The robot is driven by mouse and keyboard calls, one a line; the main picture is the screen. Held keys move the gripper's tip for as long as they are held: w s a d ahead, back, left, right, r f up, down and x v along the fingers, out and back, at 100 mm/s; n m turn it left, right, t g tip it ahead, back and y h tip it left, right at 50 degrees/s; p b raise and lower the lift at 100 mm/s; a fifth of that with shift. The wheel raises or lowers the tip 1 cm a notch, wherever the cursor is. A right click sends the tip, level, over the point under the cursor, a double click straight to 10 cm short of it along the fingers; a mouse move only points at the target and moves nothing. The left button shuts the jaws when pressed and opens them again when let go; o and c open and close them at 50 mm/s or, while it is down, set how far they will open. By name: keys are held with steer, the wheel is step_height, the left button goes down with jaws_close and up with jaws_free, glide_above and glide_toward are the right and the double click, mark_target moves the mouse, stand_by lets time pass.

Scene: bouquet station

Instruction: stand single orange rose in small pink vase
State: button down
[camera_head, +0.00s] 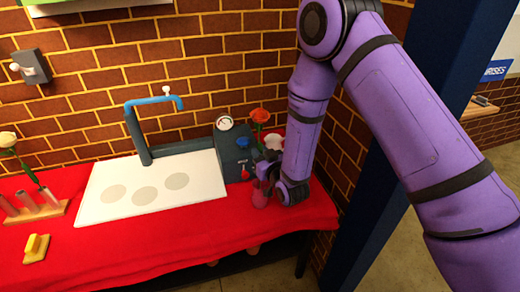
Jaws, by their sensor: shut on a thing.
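The orange rose (260,116) is upright at the right end of the red-covered table, its bloom above my gripper. A short piece of green stem shows under the bloom; the lower stem is hidden by my gripper and wrist. My gripper (264,171) is shut on the rose's stem, with the fingers small and partly hidden. The small pink vase (260,197) stands on the table directly below my gripper, partly covered by my wrist. I cannot tell whether the stem's end is inside the vase mouth.
A dark box with a round gauge (225,123) stands just left of my gripper. A white board (150,190) and a blue tap (150,105) are further left. A wooden rack (35,212) with a pale flower and a yellow block (36,247) are at far left.

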steer(key=shift+f, duration=2.6)
steer(key=c, duration=1)
jaws_free()
